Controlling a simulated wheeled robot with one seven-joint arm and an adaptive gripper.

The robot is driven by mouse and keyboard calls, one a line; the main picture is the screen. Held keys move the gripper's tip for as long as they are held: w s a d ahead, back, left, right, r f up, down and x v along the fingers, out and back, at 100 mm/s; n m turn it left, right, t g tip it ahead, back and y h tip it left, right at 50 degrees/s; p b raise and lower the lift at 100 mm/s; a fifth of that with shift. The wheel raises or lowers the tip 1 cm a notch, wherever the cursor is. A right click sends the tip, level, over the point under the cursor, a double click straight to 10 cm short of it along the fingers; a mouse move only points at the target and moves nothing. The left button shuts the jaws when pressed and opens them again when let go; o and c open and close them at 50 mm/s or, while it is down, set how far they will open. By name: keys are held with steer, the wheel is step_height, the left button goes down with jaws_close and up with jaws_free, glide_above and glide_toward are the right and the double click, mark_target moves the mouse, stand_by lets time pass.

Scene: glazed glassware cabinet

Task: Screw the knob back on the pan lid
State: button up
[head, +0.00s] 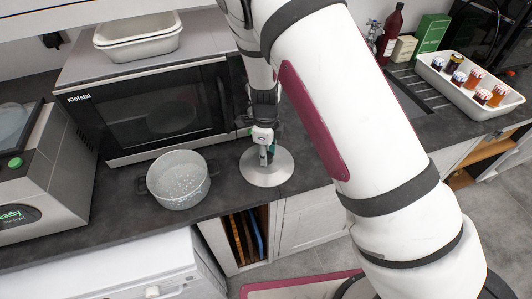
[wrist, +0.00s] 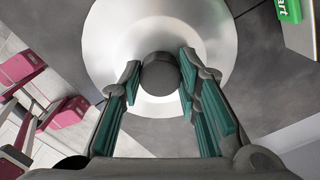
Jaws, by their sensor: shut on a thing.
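The pan lid (head: 266,174) is a round silver disc lying on the dark worktop, right of the pot and in front of the microwave. It fills the upper part of the wrist view (wrist: 110,40). A dark round knob (wrist: 160,74) is at the lid's middle. My gripper (head: 265,150) points down over the lid. In the wrist view its teal-padded fingers (wrist: 160,82) are on either side of the knob and shut on it. The fingers hide the knob in the head view. I cannot tell whether its thread is engaged.
A grey pot (head: 178,180) stands left of the lid. A microwave (head: 150,112) is behind, with white dishes (head: 138,40) on top. A white tray (head: 460,92) with several jars is at the right. The worktop's front edge is close to the lid.

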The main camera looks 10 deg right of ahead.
steer(key=shift+f+m, duration=0.1)
steer(key=shift+m, duration=1.3)
steer(key=shift+m, duration=1.5)
steer(key=shift+d+m, duration=0.1)
steer(key=shift+m, duration=1.3)
steer(key=shift+m, duration=1.4)
